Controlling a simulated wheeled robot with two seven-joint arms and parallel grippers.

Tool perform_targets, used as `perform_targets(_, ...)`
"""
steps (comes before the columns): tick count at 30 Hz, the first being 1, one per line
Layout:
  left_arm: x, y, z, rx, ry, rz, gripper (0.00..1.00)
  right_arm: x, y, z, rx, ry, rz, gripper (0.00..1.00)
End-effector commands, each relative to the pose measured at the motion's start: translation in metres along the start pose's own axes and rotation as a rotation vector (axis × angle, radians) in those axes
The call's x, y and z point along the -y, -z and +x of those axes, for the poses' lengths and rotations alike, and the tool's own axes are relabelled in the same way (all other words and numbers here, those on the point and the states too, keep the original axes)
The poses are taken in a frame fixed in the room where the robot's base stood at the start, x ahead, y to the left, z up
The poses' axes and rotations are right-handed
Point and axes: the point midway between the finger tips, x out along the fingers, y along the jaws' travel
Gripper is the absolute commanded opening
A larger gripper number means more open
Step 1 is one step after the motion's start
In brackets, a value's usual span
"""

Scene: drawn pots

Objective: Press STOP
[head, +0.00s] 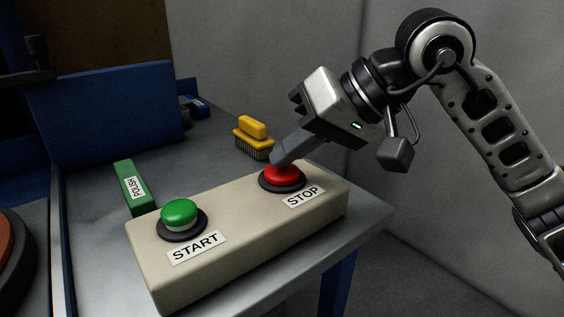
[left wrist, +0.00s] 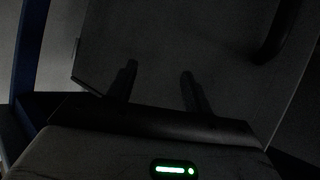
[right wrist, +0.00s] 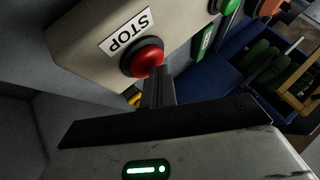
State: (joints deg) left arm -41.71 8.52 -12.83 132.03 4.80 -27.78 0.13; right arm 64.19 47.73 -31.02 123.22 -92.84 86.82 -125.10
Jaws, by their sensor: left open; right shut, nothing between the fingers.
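A beige control box (head: 240,235) lies on the grey table. It carries a red button (head: 281,174) beside the STOP label (head: 303,195) and a green button (head: 180,213) above the START label (head: 197,247). My right gripper (head: 277,163) is shut and empty, its fingertips at the top of the red button. In the right wrist view the fingertips (right wrist: 158,70) meet the edge of the red button (right wrist: 147,55); I cannot tell if it is pressed down. My left gripper (left wrist: 158,82) is open and empty in a dark left wrist view, away from the box.
A green POLISH block (head: 134,186) lies behind the box at left. A yellow brush (head: 253,136) stands behind the red button. A blue panel (head: 105,112) rises at the back left. Bare table (head: 205,165) lies between them.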

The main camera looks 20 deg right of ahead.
Motion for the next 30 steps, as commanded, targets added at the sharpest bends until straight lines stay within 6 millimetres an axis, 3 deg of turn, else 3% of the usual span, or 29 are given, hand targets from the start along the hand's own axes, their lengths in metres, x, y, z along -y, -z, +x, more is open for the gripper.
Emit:
perform_targets(9, -0.002, 0.011, -0.006, 0.000, 0.000, 0.000, 0.51, 0.009, 0.009, -0.013, 0.001, -0.001, 0.000, 0.00)
perform_targets(22, -0.002, 0.013, -0.007, 0.000, 0.000, 0.000, 0.51, 0.011, 0.011, -0.015, 0.000, 0.000, 0.000, 0.00)
perform_targets(30, -0.004, 0.028, -0.015, 0.000, 0.000, 0.000, 0.51, 0.024, 0.024, -0.033, -0.001, 0.000, -0.001, 0.00)
